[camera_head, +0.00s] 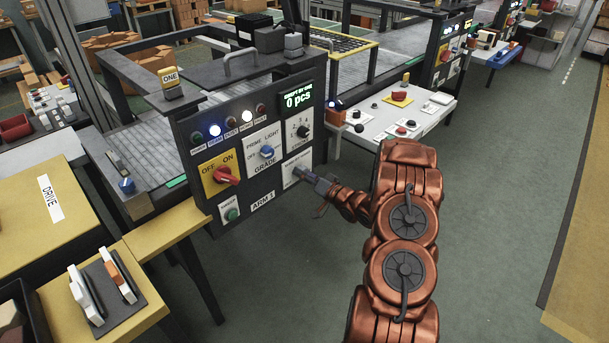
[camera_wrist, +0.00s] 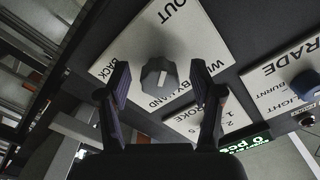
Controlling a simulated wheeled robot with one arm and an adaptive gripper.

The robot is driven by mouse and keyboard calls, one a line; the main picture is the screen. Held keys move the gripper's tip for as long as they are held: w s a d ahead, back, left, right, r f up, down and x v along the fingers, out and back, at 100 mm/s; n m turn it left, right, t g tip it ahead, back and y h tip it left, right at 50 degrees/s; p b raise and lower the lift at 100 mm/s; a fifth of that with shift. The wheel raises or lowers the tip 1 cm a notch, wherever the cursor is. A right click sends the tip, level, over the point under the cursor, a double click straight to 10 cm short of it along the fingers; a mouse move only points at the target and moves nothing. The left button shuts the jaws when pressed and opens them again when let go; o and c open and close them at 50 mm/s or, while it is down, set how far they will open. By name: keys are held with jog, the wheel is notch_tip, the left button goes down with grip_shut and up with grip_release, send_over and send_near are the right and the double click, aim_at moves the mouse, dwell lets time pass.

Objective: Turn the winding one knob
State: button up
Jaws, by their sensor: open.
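The winding knob (camera_wrist: 159,77) is a dark grey faceted knob on a white plate (camera_wrist: 196,37) lettered OUT, BACK and WIND BY HAND, seen in the wrist view. My gripper (camera_wrist: 161,74) is open, its two dark fingers on either side of the knob with gaps showing. Whether the fingertips reach around it in depth I cannot tell. In the head view my gripper (camera_head: 306,177) is at the lower right plate (camera_head: 290,172) of the dark control panel (camera_head: 188,133), and it hides the knob there.
Close by on the panel are a red OFF/ON knob (camera_head: 227,175), a blue GRADE knob (camera_head: 266,152), a black dial (camera_head: 302,131) and a green button (camera_head: 231,214). A display (camera_head: 297,100) reads 0 pcs. A white side table (camera_head: 362,134) stands right. The floor in front is clear.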

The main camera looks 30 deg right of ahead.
jog(key=shift+s, duration=0.1)
jog(key=v, duration=1.1)
jog(key=shift+s, duration=0.4)
jog(key=shift+w+d, duration=0.1)
jog(key=shift+d, duration=0.05)
dwell(0.5)
jog(key=w+d+r+n+g+h, duration=0.1)
jog(key=w+r+n+g+h, duration=0.1)
jog(key=w+g+h, duration=0.15)
jog(key=s+a+r+g+h+p, duration=0.1)
jog(key=s+a+r+g+h, duration=0.1)
jog(key=s+r+g, duration=0.3)
jog(key=s+a+r+g+h+p, duration=0.1)
jog(key=a+r+g+h, duration=0.2)
jog(key=r, duration=0.4)
jog(key=s+a+r+n+g+y+p, duration=0.1)
jog(key=s+a+r+g, duration=0.3)
jog(key=s+a, duration=0.9)
jog(key=s+a+r+n+g+y+p, duration=0.1)
jog(key=s+a+r+n+g+y, duration=0.1)
jog(key=s+a, duration=1.1)
jog(key=s+r+g+y, duration=0.1)
jog(key=s+r+g, duration=0.1)
jog(key=s, duration=0.5)
jog(key=shift+s+a+r, duration=0.3)
jog(key=shift+a+r, duration=0.05)
jog(key=shift+r, duration=0.05)
